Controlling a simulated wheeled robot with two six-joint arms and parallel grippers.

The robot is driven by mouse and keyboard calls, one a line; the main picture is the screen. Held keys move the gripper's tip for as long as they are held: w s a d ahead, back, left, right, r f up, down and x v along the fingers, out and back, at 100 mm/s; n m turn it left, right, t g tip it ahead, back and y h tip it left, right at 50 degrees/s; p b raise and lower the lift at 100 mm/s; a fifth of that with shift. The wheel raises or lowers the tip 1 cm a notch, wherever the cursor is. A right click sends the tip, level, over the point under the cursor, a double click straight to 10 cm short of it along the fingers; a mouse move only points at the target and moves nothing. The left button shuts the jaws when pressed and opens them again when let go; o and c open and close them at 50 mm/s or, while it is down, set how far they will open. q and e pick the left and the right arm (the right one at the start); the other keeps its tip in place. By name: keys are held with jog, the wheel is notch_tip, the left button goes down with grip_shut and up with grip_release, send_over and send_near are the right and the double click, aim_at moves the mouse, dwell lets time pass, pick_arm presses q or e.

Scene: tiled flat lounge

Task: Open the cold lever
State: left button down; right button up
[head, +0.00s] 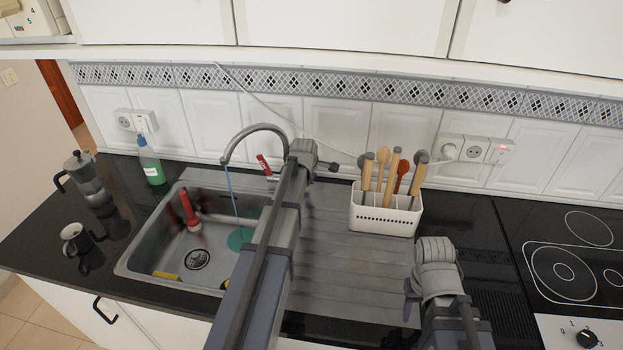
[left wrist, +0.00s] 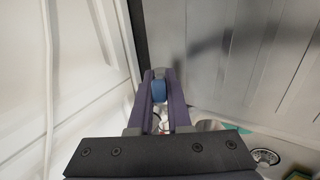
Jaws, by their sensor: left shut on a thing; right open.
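The grey tap (head: 253,129) arches over the sink (head: 130,262) at the back. A thin blue stream of water (head: 232,198) runs from its spout. The red-marked lever (head: 264,165) stands beside the tap's base. In the left wrist view, the blue cold lever (left wrist: 159,90) sits between the fingertips of my left gripper (left wrist: 160,76), which is shut on it. In the head view my left wrist and forearm hide this lever and the fingers. My right gripper (head: 409,298) is open and empty above the right side of the counter.
A white utensil holder (head: 384,218) with wooden-handled tools stands on the drainboard (head: 345,262). A red-handled item (head: 187,208) is in the sink. The hob (head: 570,262) is at right.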

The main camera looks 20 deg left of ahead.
pick_arm(q)
jog(key=shift+s, duration=0.1)
pick_arm(e)
jog(key=shift+f, duration=0.15)
pick_arm(q)
jog(key=c, duration=0.9)
grip_release()
jog(key=shift+o, duration=0.2)
jog(key=p+v, duration=0.6)
jog(key=v, duration=0.1)
jog(key=shift+s+r, duration=0.15)
jog(key=shift+r, duration=0.15)
pick_arm(e)
notch_tip(320, 180, up, 7)
jog(key=shift+f, duration=0.2)
pick_arm(q)
jog(key=shift+d, duration=0.1)
